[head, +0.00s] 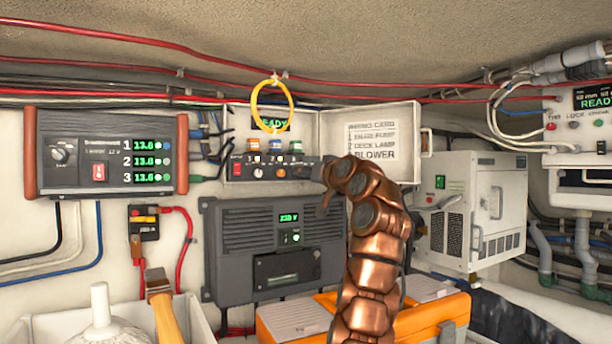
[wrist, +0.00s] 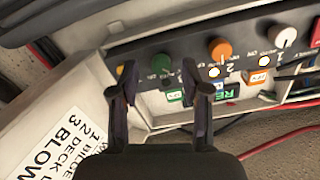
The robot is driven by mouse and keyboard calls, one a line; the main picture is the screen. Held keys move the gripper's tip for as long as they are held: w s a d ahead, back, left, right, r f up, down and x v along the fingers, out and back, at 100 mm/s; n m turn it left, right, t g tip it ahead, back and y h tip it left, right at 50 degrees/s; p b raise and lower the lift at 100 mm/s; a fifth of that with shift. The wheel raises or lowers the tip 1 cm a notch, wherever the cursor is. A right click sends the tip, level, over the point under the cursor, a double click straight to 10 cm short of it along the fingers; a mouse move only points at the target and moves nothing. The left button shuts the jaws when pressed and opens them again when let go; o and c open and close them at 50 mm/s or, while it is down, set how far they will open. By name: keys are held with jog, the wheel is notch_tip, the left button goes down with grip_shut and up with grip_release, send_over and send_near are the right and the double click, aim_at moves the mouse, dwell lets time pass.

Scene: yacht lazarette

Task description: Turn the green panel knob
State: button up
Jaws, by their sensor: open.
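The green panel knob (wrist: 161,66) shows in the wrist view on the dark panel strip (wrist: 190,57). An orange knob (wrist: 220,50) and a white knob (wrist: 285,36) sit to its right in the same row. My gripper (wrist: 163,76) is open, one finger on each side of the green knob in the picture. I cannot tell whether either finger touches it. In the head view, the dark panel strip (head: 243,170) is left of my copper arm, and my gripper reaches its right end. The green knob cannot be made out there.
The open white panel cover (head: 409,115) with a printed list stands right behind my arm. A yellow ring (head: 256,106) hangs above the panel. A grey unit (head: 225,245) is below it, with an orange toolbox (head: 430,321) in front. Red cables cross above.

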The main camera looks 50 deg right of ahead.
jog(key=v, duration=1.1)
dwell(0.6)
